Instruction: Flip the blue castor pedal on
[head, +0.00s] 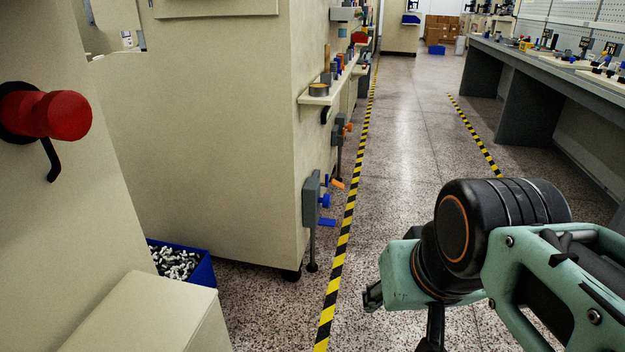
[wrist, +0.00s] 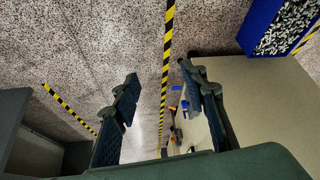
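Small blue (wrist: 176,88) and orange parts show far off between my fingers in the wrist view; I cannot tell which blue part is the castor pedal there. My gripper (wrist: 160,74) is open and empty, out over the aisle, right of the pedal and well apart from it. Its fingers are partly hidden in the head view.
A red knob (head: 62,115) sits on a beige cabinet at the left. A blue bin (head: 203,268) of small pale parts stands on the floor. A yellow-black floor line (head: 341,250) runs beside the machine. The aisle is clear; a grey workbench (head: 530,65) lines the right.

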